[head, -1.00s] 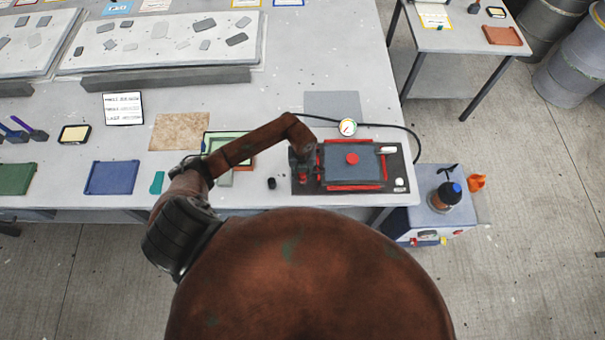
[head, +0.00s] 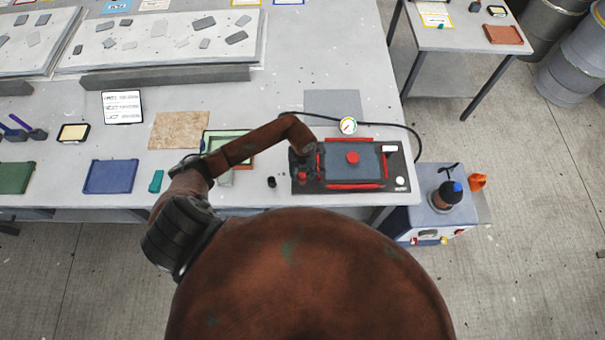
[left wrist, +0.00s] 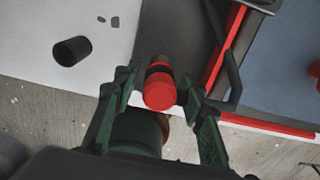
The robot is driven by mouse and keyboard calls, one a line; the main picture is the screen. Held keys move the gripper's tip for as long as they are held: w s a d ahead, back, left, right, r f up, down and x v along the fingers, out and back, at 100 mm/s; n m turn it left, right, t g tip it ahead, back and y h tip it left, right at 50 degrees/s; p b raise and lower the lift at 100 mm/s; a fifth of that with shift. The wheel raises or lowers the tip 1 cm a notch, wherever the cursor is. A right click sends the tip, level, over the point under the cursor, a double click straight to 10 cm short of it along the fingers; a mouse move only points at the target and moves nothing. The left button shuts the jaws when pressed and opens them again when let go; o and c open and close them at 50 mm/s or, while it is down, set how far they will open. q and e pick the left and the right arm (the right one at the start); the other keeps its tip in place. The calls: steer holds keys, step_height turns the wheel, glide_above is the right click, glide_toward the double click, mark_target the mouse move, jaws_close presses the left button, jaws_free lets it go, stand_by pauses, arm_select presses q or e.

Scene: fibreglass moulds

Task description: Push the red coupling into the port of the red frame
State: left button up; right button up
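The red frame (head: 356,186) borders a blue-grey panel with a red knob, on a dark board at the table's right front. Its red edge (left wrist: 226,48) shows at the upper right of the left wrist view. The red coupling (left wrist: 160,92), with a black collar, sits between the green fingers of my left gripper (left wrist: 160,88), with small gaps at its sides. In the head view my left gripper (head: 303,168) is at the left end of the dark board, beside the frame. The port cannot be made out. My right gripper is not in view.
A small black cylinder (head: 271,182) stands left of the board. A gauge (head: 348,126) with a black hose is behind the frame. A green tray (head: 237,143) lies under my left arm. A blue cart (head: 428,205) stands off the table's right edge.

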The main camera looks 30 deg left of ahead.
arm_select(q)
steer(key=shift+o, duration=0.8)
steer(key=shift+r, duration=0.15)
step_height(320, 180, up, 12)
steer(key=shift+f, duration=0.15)
